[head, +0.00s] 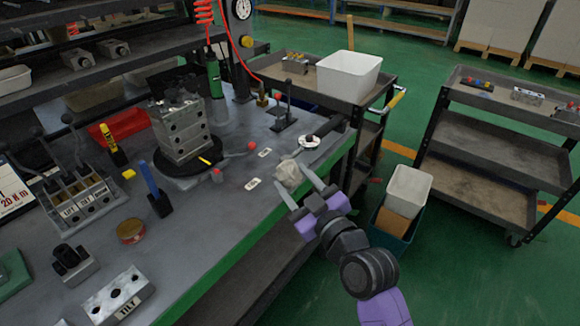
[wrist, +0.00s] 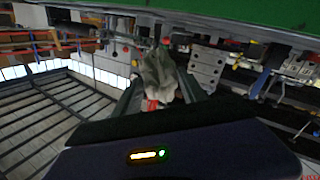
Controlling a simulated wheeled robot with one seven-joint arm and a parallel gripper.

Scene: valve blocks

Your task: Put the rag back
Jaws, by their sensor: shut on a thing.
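The rag (head: 291,174) is a crumpled grey-white cloth near the green front edge of the workbench. My gripper (head: 296,186) is shut on it, with one finger on each side. In the wrist view the rag (wrist: 159,75) bunches up between the two fingers (wrist: 158,97). Something red shows at the rag's lower end there. I cannot tell whether the rag touches the bench top.
The workbench (head: 225,235) holds a valve block (head: 182,130) on a black turntable, with a tool rack (head: 80,195) at left. A cart (head: 345,105) with a white bin (head: 348,75) stands behind. Bins (head: 408,190) stand on the floor at right.

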